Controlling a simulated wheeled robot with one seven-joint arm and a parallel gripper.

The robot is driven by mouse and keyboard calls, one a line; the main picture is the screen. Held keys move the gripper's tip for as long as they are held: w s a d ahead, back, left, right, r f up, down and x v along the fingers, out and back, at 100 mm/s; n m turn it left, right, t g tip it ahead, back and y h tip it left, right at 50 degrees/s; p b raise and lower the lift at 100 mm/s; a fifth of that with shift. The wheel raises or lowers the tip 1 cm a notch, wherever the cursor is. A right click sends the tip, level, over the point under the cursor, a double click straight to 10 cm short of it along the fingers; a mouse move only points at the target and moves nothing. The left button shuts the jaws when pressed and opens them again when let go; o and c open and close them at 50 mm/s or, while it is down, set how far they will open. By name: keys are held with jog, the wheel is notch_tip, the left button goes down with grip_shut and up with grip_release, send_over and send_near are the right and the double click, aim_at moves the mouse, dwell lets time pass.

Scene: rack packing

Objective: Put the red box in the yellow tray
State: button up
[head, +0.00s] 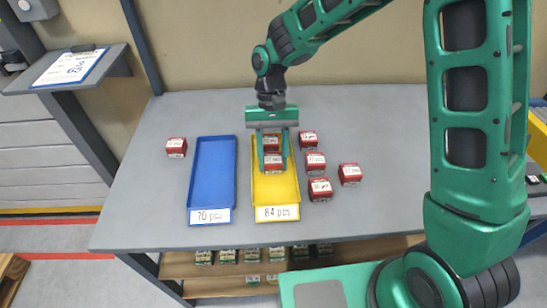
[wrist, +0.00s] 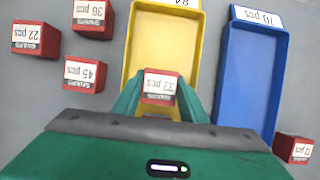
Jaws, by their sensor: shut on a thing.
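My gripper (head: 273,168) points down over the yellow tray (head: 286,190), with its fingers closed on the sides of a red box (head: 273,163) with a white label. In the wrist view, the held red box (wrist: 158,88) sits between the green fingertips, with the yellow tray (wrist: 165,40) around it. I cannot tell whether its underside touches the tray floor. Another red box (head: 271,143) shows just behind it between the fingers in the head view, seemingly towards the tray's far end. My gripper body hides that area in the wrist view.
An empty blue tray (head: 212,170) lies left of the yellow one. A lone red box (head: 176,147) stands further left. Several red boxes (head: 319,189) stand close to the yellow tray's right side. The table's (head: 390,120) back right is clear.

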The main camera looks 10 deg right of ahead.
jog(key=shift+f, duration=0.1)
jog(key=o, duration=1.2)
jog(key=v, duration=1.2)
jog(key=s+d+r+m+t, duration=0.1)
jog(key=s+d+r, duration=0.15)
jog(key=d, duration=0.55)
jog(key=s+d+r+m+t, duration=0.1)
jog(key=s+d, duration=0.2)
jog(key=d, duration=0.4)
jog(key=s+d+r+m+t, duration=0.1)
jog(key=s+d, duration=0.2)
jog(key=d, duration=0.5)
jog(key=s+d+m, duration=0.1)
jog(key=s+d, duration=0.3)
jog(key=s, duration=0.1)
jog(key=s+d+f+m+t, duration=0.1)
jog(key=s+d, duration=0.3)
jog(key=s, duration=0.2)
jog(key=s+d+f+m, duration=0.1)
jog(key=s+d, duration=0.3)
jog(key=s, duration=0.2)
jog(key=shift+d+f+t, duration=0.1)
jog(key=shift+d+t, duration=0.05)
jog(key=shift+t, duration=0.15)
